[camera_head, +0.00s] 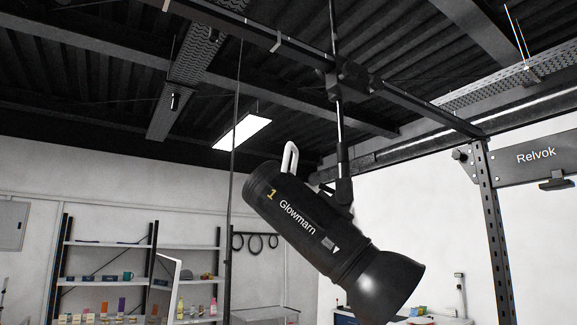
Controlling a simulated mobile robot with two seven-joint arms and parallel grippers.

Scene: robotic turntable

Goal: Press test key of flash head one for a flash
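Flash head one (313,235) is a black cylinder marked with a yellow "1" and the word "Glowmarn". It hangs tilted from an overhead rail by a vertical rod (341,140), its black reflector (385,287) pointing down and to the right. A white loop handle (290,158) is at its upper end. A small grey patch with a white triangle (329,243) shows on its side near the reflector; I cannot tell whether this is the test key. Neither gripper is in view.
A dark upright post (491,235) and a "Relvok" beam (535,157) stand at the right. A thin pole (233,130) rises left of the flash head. Shelves (105,243) with small items stand at the back left. Open air surrounds the head's lower left side.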

